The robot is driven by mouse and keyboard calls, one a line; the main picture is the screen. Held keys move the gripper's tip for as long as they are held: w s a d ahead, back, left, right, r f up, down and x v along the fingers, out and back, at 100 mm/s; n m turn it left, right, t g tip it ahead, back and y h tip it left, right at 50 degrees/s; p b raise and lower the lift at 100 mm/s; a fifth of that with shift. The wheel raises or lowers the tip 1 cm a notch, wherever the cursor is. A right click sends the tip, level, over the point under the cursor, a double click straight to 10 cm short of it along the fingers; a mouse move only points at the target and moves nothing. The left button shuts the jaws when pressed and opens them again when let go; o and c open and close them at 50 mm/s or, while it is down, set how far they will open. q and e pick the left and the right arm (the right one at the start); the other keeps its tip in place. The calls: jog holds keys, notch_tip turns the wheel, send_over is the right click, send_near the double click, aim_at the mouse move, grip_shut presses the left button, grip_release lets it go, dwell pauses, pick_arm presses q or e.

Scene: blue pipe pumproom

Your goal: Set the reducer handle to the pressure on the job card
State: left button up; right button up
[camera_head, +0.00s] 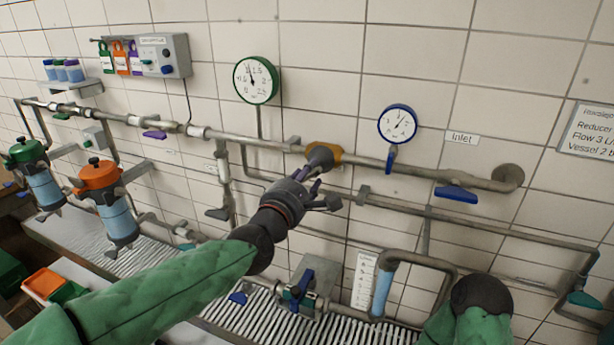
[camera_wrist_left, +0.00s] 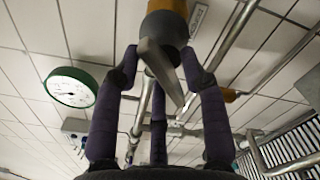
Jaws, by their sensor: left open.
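The reducer (camera_head: 322,155) is an orange-brown and grey body on the upper pipe; its end also shows at the top of the left wrist view (camera_wrist_left: 168,22). Its grey handle (camera_wrist_left: 162,75) sticks out between the fingers of my left gripper (camera_head: 318,190). The fingers are open around the handle, with gaps visible; I cannot tell whether any finger touches it. In the head view the gripper hides most of the handle. The job card (camera_head: 590,132) is on the right wall, cut off by the picture edge, so the reducer's figure is not readable. My right gripper is out of view.
A green-rimmed gauge (camera_head: 256,80) and a blue-rimmed gauge (camera_head: 397,124) are above the pipe. A blue lever (camera_head: 456,193) is near the Inlet label (camera_head: 461,138). Orange-topped (camera_head: 98,175) and green-topped (camera_head: 24,151) filter vessels hang at left. A lower pipe runs behind my left gripper.

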pick_arm(q)
jog(key=shift+w, duration=0.15)
grip_shut()
dwell(0.4)
jog(key=m, duration=0.6)
jog(key=shift+d+f+m, duration=0.1)
jog(key=shift+d+m, duration=0.1)
jog(key=shift+m, duration=0.1)
jog(key=m, duration=0.6)
jog(key=shift+d+f+p, duration=0.1)
jog(key=shift+f+p, duration=0.1)
jog(key=shift+p, duration=0.15)
jog(key=shift+m, duration=0.3)
